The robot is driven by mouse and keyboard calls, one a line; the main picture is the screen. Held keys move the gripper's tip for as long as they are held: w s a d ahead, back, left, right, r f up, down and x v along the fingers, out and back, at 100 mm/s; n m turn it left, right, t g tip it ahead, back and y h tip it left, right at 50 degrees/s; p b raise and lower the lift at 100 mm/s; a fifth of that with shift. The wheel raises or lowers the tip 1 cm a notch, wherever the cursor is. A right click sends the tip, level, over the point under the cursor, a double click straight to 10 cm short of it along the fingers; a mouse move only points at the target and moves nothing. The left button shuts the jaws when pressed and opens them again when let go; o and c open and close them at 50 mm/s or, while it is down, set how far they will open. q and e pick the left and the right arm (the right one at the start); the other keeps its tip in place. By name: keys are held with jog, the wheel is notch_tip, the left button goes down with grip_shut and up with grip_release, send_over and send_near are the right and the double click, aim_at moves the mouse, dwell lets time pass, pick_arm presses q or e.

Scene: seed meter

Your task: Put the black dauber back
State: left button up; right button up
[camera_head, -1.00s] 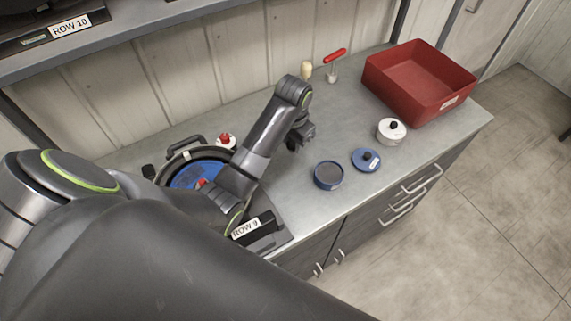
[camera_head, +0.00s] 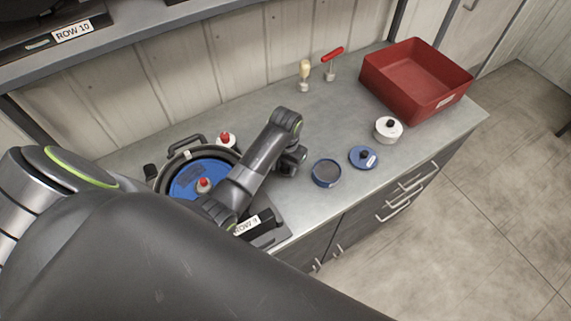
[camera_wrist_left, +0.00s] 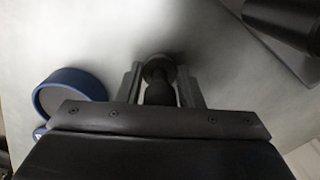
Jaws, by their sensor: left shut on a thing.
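My left gripper (camera_head: 291,164) is shut on the black dauber (camera_wrist_left: 160,90), seen between the two fingers in the left wrist view. The dauber has a dark grip and a rounder dark end; in the head view the arm hides it. A round blue tin (camera_head: 326,173), open with dark grey contents, stands just right of the gripper. It also shows left of the fingers in the left wrist view (camera_wrist_left: 70,94). A blue lid (camera_head: 363,157) with a black knob and white label lies right of the tin. My right gripper is not in view.
A seed meter (camera_head: 190,180) with a blue disc stands left of my arm. A white pot (camera_head: 388,129), a red bin (camera_head: 415,78), a red-handled tool (camera_head: 332,56) and a pale-handled tool (camera_head: 305,70) stand on the grey counter (camera_head: 265,100). The middle back is clear.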

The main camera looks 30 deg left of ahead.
pick_arm(q)
jog(key=shift+f, duration=0.2)
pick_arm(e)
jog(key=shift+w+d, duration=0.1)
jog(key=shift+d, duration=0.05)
pick_arm(q)
jog(key=shift+f, duration=0.1)
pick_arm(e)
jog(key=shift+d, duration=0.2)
pick_arm(q)
jog(key=o, duration=1)
jog(key=shift+c, duration=0.2)
